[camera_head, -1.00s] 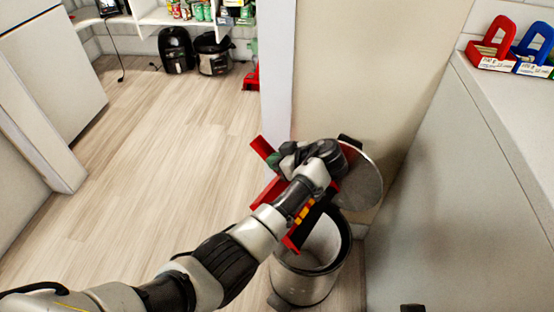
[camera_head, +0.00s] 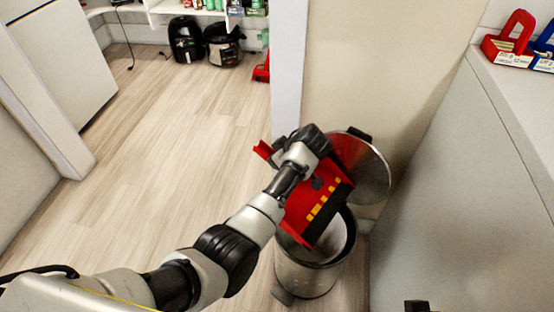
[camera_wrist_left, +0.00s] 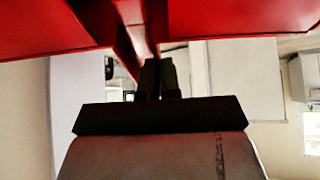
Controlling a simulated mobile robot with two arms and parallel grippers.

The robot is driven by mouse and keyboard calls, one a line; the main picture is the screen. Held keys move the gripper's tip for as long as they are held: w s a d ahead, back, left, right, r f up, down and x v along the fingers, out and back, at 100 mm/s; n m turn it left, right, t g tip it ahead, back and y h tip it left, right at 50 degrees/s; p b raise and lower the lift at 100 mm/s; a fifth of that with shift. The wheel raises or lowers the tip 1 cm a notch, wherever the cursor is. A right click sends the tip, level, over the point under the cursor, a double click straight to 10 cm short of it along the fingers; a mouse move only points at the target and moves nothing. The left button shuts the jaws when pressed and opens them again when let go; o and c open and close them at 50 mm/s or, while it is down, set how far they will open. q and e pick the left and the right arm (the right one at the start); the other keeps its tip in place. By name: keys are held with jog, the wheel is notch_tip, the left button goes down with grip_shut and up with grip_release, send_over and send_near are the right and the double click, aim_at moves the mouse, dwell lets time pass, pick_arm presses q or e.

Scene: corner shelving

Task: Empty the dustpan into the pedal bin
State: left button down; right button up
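My left gripper (camera_head: 312,150) is shut on the red dustpan (camera_head: 305,205), at what looks like its handle in the left wrist view (camera_wrist_left: 158,75). The dustpan is held tilted over the pedal bin (camera_head: 308,275), its dark front edge low over the opening. A row of yellow patches shows near that edge; I cannot tell whether they are marks or litter. The steel bin stands on the floor with its round lid (camera_head: 372,175) raised against the wall behind. Part of its pale inside shows; the dustpan covers the rest. My right gripper is not clearly in view.
A grey cabinet (camera_head: 450,180) stands close on the bin's right, with red and blue items on its top. A wall end (camera_head: 288,70) rises behind the dustpan. The wooden floor (camera_head: 170,150) at left is clear; black appliances (camera_head: 222,45) stand at the back.

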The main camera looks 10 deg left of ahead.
pick_arm(q)
jog(key=shift+d+r, duration=0.15)
jog(key=shift+d, duration=0.35)
jog(key=shift+w+a+f+h, duration=0.1)
jog(key=shift+a+f+h, duration=0.2)
jog(key=shift+f, duration=0.25)
jog(key=f, duration=0.1)
jog(key=a+f+h+b, duration=0.1)
jog(key=f, duration=0.1)
jog(key=shift+w+a+g, duration=0.15)
jog(key=shift+w+g, duration=0.15)
jog(key=shift+g, duration=0.1)
jog(key=shift+w+a+f+g+h+b, duration=0.15)
jog(key=shift+a+f+h+b, duration=0.2)
jog(key=shift+f, duration=0.25)
jog(key=shift+w+a+f+g+h+b, duration=0.15)
jog(key=shift+a+f+h+b, duration=0.15)
jog(key=shift+f, duration=0.25)
pick_arm(e)
jog(key=w+t, duration=0.1)
jog(key=w+a+t, duration=0.1)
jog(key=w, duration=0.1)
jog(key=w+t, duration=0.1)
jog(key=shift+w+a+f+y, duration=0.1)
jog(key=shift+w+a+y, duration=0.2)
jog(key=shift+y, duration=0.1)
pick_arm(q)
jog(key=shift+s+r, duration=0.1)
